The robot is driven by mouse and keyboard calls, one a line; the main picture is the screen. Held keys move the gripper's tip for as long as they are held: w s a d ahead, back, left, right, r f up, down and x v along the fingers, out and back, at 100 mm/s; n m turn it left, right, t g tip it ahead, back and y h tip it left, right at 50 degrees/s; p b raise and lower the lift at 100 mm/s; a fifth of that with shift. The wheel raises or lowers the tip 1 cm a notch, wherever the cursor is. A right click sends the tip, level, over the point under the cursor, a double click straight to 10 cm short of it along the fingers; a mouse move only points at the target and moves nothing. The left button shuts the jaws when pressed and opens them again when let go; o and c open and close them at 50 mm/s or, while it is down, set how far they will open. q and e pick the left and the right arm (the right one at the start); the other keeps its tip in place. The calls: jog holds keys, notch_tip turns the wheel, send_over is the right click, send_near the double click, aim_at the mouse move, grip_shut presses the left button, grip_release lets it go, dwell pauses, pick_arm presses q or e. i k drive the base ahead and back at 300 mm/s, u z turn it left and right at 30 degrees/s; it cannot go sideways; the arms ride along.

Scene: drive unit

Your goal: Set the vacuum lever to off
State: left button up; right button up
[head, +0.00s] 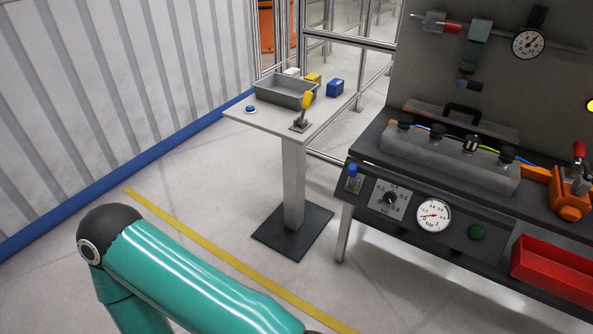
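No label names the vacuum lever, so I cannot tell for certain which handle it is. A lever with a yellow grip (307,101) stands on a small base plate at the front of the pedestal table (272,121), tilted slightly to the right. A red handle (452,28) sits on the pipe at the upper right wall. A teal arm of mine (190,280) crosses the lower left, well short of the table. Neither gripper is in view.
The workbench at right carries a front panel with a gauge (432,215), an orange clamp (571,192) and a red bin (555,268). Floor before the pedestal is clear.

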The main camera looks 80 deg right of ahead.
aim_at(352, 168)
jog(key=u, duration=0.5)
jog(key=i, duration=0.35)
jog(key=z, duration=2.6)
jog(key=i, duration=0.25)
jog(key=z, duration=1.6)
jog(key=k, duration=0.65)
jog(key=z, duration=0.45)
jog(key=i, duration=1.7)
jog(key=u, duration=0.4)
